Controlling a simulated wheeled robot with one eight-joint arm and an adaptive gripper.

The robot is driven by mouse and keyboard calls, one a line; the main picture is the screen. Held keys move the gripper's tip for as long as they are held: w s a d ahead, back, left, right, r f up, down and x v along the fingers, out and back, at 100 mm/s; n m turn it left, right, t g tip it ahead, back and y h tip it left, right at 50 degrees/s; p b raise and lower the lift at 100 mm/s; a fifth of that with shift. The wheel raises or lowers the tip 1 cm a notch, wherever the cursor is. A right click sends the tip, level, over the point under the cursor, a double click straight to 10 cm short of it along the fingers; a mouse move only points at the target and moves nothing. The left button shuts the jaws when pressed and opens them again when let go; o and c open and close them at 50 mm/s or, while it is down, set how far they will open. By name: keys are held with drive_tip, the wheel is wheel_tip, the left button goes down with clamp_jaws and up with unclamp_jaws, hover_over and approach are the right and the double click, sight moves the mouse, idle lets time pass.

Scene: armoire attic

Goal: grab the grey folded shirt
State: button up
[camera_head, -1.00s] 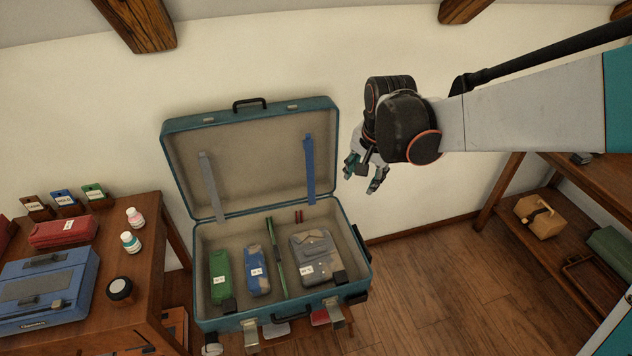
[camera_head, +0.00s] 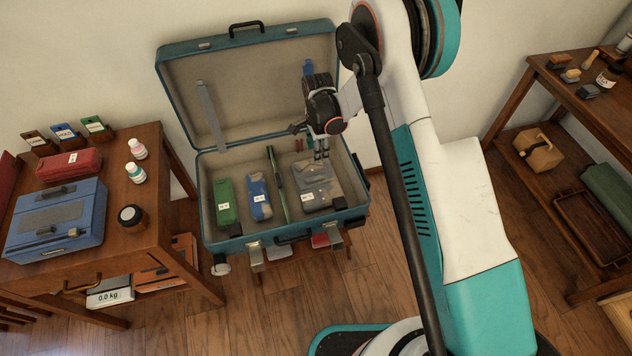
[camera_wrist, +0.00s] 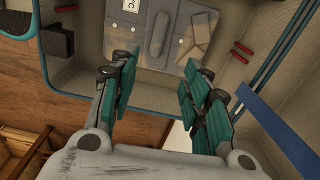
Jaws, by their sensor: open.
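The grey folded shirt (camera_head: 318,188) lies flat in the right part of the open teal suitcase (camera_head: 205,222), with a small white label on it. In the wrist view the shirt (camera_wrist: 142,50) shows at the top, beyond the fingertips. My gripper (camera_head: 321,153) is over the suitcase's right side, near the shirt's back edge, pointing down. In the wrist view its two fingers (camera_wrist: 155,80) are spread apart with nothing between them. The gap in height between fingers and shirt is hard to tell.
A green folded item (camera_head: 225,203), a blue one (camera_head: 259,198) and a thin green divider (camera_head: 277,185) lie left of the shirt. The raised lid (camera_head: 250,95) stands behind my gripper. Tables stand on both sides.

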drive_tip(key=b, duration=0.3)
hover_over(316, 177)
drive_tip(key=f, duration=0.9)
drive_tip(key=shift+w+d, duration=0.15)
drive_tip(key=shift+w, duration=0.05)
drive_tip(key=shift+s+f+b, duration=0.15)
drive_tip(key=shift+f+b, duration=1.25)
drive_tip(key=shift+f, duration=1.25)
drive_tip(key=shift+c, duration=0.5)
drive_tip(key=shift+r, duration=0.1)
clamp_jaws()
